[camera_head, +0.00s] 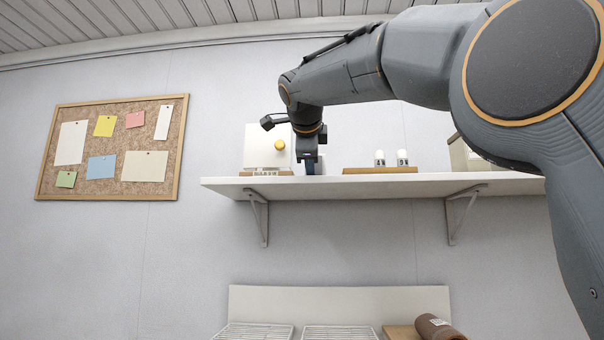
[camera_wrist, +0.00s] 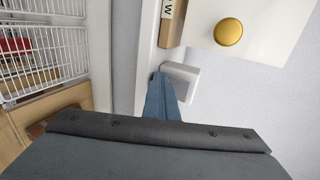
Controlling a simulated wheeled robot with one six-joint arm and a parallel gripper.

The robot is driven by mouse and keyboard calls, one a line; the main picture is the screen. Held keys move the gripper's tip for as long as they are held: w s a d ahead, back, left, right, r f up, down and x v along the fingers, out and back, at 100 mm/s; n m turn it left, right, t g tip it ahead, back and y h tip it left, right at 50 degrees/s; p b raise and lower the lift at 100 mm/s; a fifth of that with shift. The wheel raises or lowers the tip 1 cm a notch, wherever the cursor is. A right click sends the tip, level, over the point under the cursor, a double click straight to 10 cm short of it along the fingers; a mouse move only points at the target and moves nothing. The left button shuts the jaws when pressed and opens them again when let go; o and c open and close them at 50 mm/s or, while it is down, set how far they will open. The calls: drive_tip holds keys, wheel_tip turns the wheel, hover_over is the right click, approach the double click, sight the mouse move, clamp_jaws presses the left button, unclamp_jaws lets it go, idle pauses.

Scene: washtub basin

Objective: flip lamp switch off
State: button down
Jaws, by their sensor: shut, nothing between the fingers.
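A white upright panel with a round yellow knob (camera_head: 268,145) stands on the left part of the wall shelf (camera_head: 330,184). The knob also shows in the wrist view (camera_wrist: 228,32). In the wrist view a small white block (camera_wrist: 183,78) sits by the wall beside the panel; I cannot tell for sure whether it is the lamp switch. My gripper (camera_head: 310,168) is shut and empty, just right of the panel at shelf height. Its blue fingers (camera_wrist: 160,82) reach close to the white block. I cannot tell whether they touch it. No lamp is clearly recognisable.
A wooden strip with lettering (camera_wrist: 172,25) lies in front of the panel. Right of my gripper, a wooden base (camera_head: 380,170) carries two small white pieces marked A and B. A corkboard (camera_head: 113,148) hangs left. Wire racks (camera_head: 255,332) and a brown roll (camera_head: 438,328) are below.

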drive_tip(key=shift+d+r, duration=0.15)
drive_tip(key=shift+r+p, duration=0.65)
drive_tip(key=shift+r, duration=0.15)
drive_tip(key=shift+s, duration=0.1)
drive_tip(key=b+v, duration=0.4)
drive_tip(key=v, duration=1)
